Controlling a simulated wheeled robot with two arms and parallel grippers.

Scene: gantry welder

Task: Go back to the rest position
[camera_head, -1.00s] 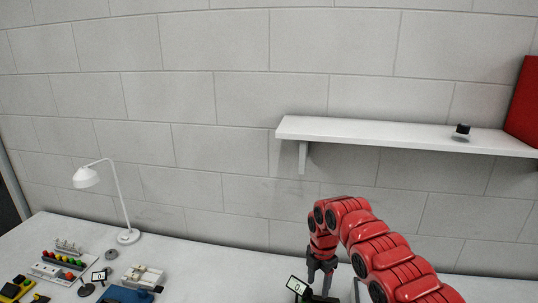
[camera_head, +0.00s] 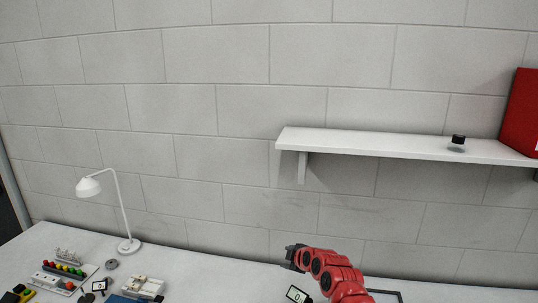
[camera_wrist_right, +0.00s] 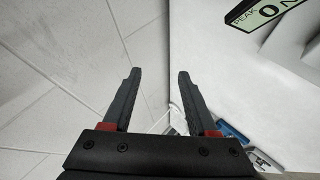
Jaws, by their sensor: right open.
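My right gripper (camera_head: 292,256), on the red arm, is above the table near the bottom centre of the head view and points left. In the right wrist view its two dark fingers (camera_wrist_right: 158,76) stand apart with nothing between them. The left gripper is in neither view.
A small display (camera_head: 297,294) stands just below the right gripper; its "PEAK" screen also shows in the wrist view (camera_wrist_right: 268,10). A white lamp (camera_head: 128,245) and several small devices occupy the table's left. A white shelf (camera_head: 380,144) on the wall holds a red box (camera_head: 522,115).

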